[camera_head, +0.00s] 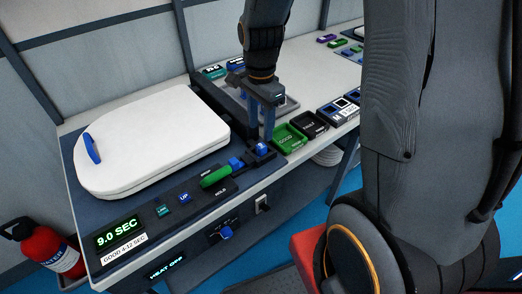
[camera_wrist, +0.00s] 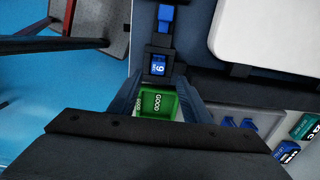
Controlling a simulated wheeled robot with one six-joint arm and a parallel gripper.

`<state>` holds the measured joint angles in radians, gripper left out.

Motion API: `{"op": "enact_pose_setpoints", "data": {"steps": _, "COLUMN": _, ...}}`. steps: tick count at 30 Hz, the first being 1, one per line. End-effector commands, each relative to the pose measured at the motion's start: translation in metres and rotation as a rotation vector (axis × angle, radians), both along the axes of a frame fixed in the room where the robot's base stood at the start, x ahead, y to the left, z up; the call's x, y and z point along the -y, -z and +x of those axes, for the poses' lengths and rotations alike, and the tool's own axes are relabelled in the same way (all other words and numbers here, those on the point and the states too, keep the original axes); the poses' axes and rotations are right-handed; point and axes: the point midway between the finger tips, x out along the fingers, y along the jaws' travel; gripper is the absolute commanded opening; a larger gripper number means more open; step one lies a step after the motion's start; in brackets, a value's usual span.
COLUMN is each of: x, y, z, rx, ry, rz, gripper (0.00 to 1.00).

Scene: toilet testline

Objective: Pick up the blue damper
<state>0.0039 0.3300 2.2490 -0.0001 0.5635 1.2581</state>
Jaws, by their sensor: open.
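My gripper (camera_head: 263,122) points down over the bench, and its two fingers (camera_wrist: 158,92) are apart with nothing between them. A blue block with a white mark (camera_head: 262,147) sits in a dark holder at the bench's front edge, just below the fingers in the head view. In the wrist view the blue block (camera_wrist: 158,66) lies just beyond the fingertips. Another blue piece (camera_head: 235,163) is beside it, also in the wrist view (camera_wrist: 165,16). Small blue parts (camera_wrist: 240,123) lie on a grey tray. I cannot tell for certain which blue part is the damper.
A green tray marked GOOD (camera_head: 289,137) lies right of the holder, and under the fingers in the wrist view (camera_wrist: 158,104). A black tray (camera_head: 309,124) is beside it. A white seat lid (camera_head: 150,140) and a green handle (camera_head: 215,177) are to the left.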

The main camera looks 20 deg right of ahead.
Motion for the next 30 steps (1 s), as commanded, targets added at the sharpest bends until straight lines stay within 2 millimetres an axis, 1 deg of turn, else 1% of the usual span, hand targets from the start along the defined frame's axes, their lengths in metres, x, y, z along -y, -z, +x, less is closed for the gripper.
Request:
{"op": "enact_pose_setpoints", "data": {"steps": 1, "x": 0.0, "y": 0.005, "z": -0.001, "rx": -0.003, "ry": -0.001, "rz": 0.0, "gripper": 0.44}}
{"op": "enact_pose_setpoints", "data": {"steps": 8, "x": 0.0, "y": 0.025, "z": -0.004, "rx": -0.003, "ry": -0.004, "rz": 0.0, "gripper": 0.44}}
{"op": "enact_pose_setpoints", "data": {"steps": 16, "x": 0.0, "y": 0.056, "z": -0.005, "rx": -0.002, "ry": -0.005, "rz": 0.0, "gripper": 0.44}}
{"op": "enact_pose_setpoints", "data": {"steps": 20, "x": 0.0, "y": 0.062, "z": -0.005, "rx": 0.0, "ry": -0.005, "rz": 0.0, "gripper": 0.44}}
{"op": "enact_pose_setpoints", "data": {"steps": 27, "x": 0.0, "y": 0.063, "z": -0.005, "rx": 0.001, "ry": -0.005, "rz": 0.0, "gripper": 0.44}}
{"op": "enact_pose_setpoints", "data": {"steps": 29, "x": 0.0, "y": 0.063, "z": -0.005, "rx": 0.001, "ry": -0.005, "rz": 0.0, "gripper": 0.34}}
{"op": "enact_pose_setpoints", "data": {"steps": 30, "x": 0.0, "y": 0.063, "z": -0.005, "rx": 0.001, "ry": -0.005, "rz": 0.0, "gripper": 0.27}}
